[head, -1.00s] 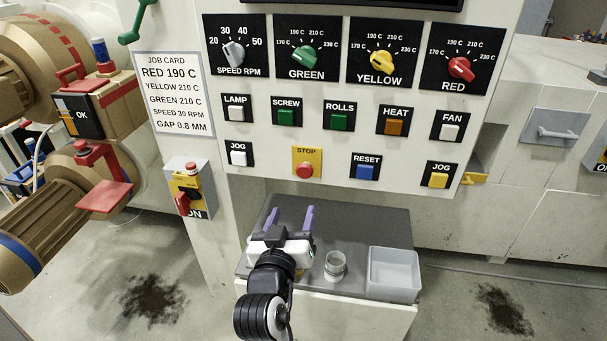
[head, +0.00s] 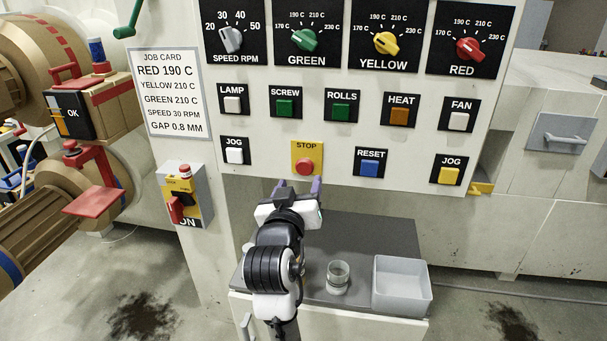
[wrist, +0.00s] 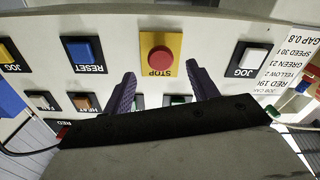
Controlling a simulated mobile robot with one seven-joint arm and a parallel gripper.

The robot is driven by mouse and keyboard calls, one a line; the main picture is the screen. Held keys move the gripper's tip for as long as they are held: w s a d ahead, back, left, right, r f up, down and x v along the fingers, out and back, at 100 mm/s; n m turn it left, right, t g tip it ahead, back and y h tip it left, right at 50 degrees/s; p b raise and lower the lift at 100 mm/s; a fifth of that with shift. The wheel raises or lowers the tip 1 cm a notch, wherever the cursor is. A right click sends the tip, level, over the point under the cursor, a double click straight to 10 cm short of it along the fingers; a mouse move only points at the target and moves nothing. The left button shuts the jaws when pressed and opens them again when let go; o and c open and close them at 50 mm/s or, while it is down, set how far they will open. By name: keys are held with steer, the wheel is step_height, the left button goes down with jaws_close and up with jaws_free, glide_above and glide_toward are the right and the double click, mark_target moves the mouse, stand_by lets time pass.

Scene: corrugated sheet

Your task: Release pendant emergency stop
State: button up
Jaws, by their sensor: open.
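The red mushroom STOP button (head: 305,166) sits on a yellow plate low on the pale control panel (head: 330,138). It also shows in the wrist view (wrist: 159,59), with its label upside down. My gripper (head: 298,184) is open and empty, its purple fingers pointing at the panel. In the head view the fingertips are just below the STOP plate. In the wrist view the button shows between and beyond the two fingertips (wrist: 160,72). I cannot tell the exact gap to the panel, or whether the button is latched in.
White JOG (head: 235,150) and blue RESET (head: 369,168) buttons flank STOP. A switch box (head: 184,195) with a red handle and red button is at left. Below the panel, a grey shelf (head: 365,235) holds a glass jar (head: 338,277) and a pale bin (head: 402,285).

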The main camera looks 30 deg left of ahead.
mark_target(304, 171)
steer(key=p+x, duration=0.1)
steer(key=x, duration=0.4)
steer(key=shift+w+a, duration=0.1)
steer(key=shift+w, duration=0.2)
steer(key=c, duration=1)
steer(key=shift+s+f, duration=0.1)
steer(key=shift+s, duration=0.65)
steer(key=o, duration=1)
steer(key=shift+w, duration=0.1)
steer(key=shift+d, duration=0.25)
